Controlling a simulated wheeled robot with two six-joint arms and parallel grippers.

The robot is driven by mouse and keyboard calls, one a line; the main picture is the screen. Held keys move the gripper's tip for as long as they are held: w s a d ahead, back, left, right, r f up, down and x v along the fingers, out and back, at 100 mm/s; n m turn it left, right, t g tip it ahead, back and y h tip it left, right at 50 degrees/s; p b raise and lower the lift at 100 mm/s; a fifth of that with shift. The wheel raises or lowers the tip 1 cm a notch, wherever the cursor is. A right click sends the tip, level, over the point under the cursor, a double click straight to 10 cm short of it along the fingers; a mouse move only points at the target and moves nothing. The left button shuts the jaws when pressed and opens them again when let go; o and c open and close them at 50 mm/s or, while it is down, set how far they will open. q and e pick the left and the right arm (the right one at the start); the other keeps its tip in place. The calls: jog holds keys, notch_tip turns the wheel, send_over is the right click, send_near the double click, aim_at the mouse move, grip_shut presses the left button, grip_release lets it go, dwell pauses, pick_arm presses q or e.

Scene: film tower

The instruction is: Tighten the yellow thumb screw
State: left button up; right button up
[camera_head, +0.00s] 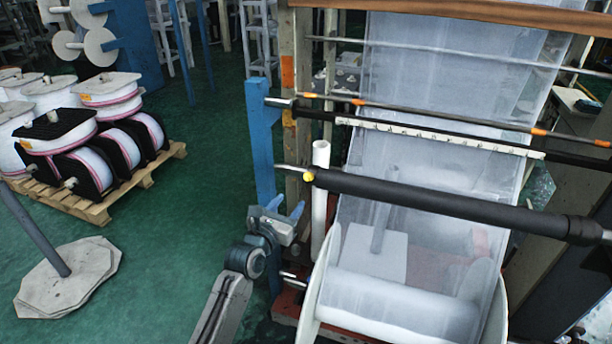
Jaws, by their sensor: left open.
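The yellow thumb screw (309,176) is a small yellow knob at the left end of the black roller (420,198), where a thin metal shaft comes out towards the blue post (260,140). My left gripper (286,208) comes up from below. Its two blue fingertips are apart and nothing is between them. It is below and slightly left of the screw, and not touching it in this view. The blue post is behind the gripper. My right gripper is not in view.
A white upright pipe (320,200) stands just right of my left gripper. Translucent film (430,150) runs down the tower to a lower roll (405,300). A pallet (110,205) with spools stands at the left. Green floor (190,210) between is clear.

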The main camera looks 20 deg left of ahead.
aim_at(307, 178)
pick_arm(q)
jog(key=w, duration=0.3)
jog(key=w+d+p, duration=0.1)
jog(key=w, duration=0.2)
jog(key=w+r, duration=0.1)
jog(key=w, duration=0.2)
jog(key=shift+w+d+p, duration=0.15)
jog(key=shift+w+p, duration=0.25)
jog(key=shift+w, duration=0.5)
jog(key=c, duration=1)
jog(key=shift+f, duration=0.1)
